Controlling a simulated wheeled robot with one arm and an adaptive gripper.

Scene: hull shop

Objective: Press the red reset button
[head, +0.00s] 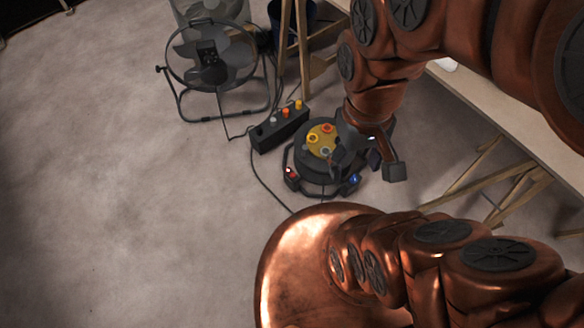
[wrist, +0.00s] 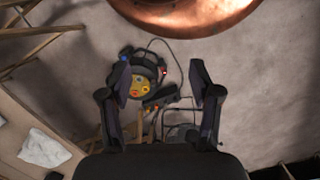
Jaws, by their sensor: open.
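A round dark device (head: 310,187) with a yellow top disc (head: 318,146) stands on the floor. The disc carries red, yellow and grey round pieces. A small red part (head: 292,172) sits on the device's left side and a blue part (head: 354,180) on its right. Which red piece is the reset button, I cannot tell. My gripper (head: 368,165) is open and empty, above the right side of the device in the head view, hiding part of it. In the wrist view the device (wrist: 140,84) shows beyond and between the open fingers (wrist: 160,85), nearer the left finger.
A black box with grey, orange and yellow knobs (head: 280,132) lies beside the device. A floor fan (head: 210,60) stands behind, with cables across the floor. A wooden-legged table (head: 490,105) stands at right. Floor at left is clear.

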